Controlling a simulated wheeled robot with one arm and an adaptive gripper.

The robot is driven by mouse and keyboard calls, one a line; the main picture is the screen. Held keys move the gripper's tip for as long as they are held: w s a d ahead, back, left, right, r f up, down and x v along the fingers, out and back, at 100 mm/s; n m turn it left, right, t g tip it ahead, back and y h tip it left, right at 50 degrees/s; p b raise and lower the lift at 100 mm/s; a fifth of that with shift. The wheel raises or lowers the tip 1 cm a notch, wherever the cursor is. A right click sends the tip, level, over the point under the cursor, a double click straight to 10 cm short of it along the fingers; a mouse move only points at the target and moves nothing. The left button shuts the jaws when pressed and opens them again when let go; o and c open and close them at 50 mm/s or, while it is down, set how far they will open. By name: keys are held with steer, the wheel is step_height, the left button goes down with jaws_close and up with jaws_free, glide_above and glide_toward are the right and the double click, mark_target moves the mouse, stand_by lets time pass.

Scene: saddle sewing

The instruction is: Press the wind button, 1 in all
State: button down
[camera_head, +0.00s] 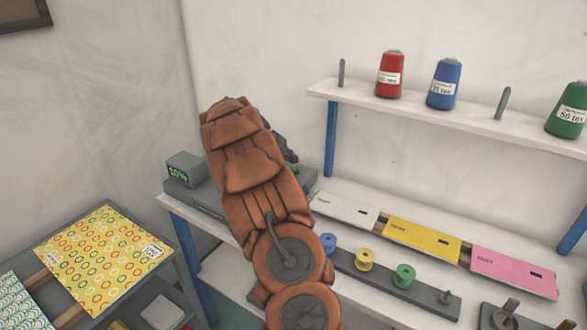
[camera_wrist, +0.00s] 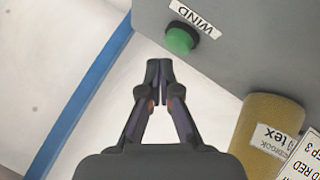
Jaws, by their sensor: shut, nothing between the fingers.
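The green wind button (camera_wrist: 180,40) sticks out of the side of a grey box (camera_wrist: 255,45) in the wrist view, beside a white label (camera_wrist: 195,18) reading WIND. My gripper (camera_wrist: 159,70) is shut and empty. Its fingertips appear just below and left of the button in the picture, with a small visible gap between them in the picture. In the head view my orange arm covers much of the grey machine with the 10% display (camera_head: 178,173); the button and fingertips cannot be made out there.
In the wrist view a golden thread cone (camera_wrist: 262,125) stands right of my gripper. In the head view, red (camera_head: 389,75), blue (camera_head: 443,84) and green (camera_head: 568,112) cones stand on a shelf. Small bobbins (camera_head: 365,259) sit on a grey strip right of my arm.

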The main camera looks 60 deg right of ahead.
mark_target(291, 168)
steer(key=shift+r, duration=0.1)
steer(key=shift+r+p, duration=0.3)
steer(key=shift+r, duration=2.1)
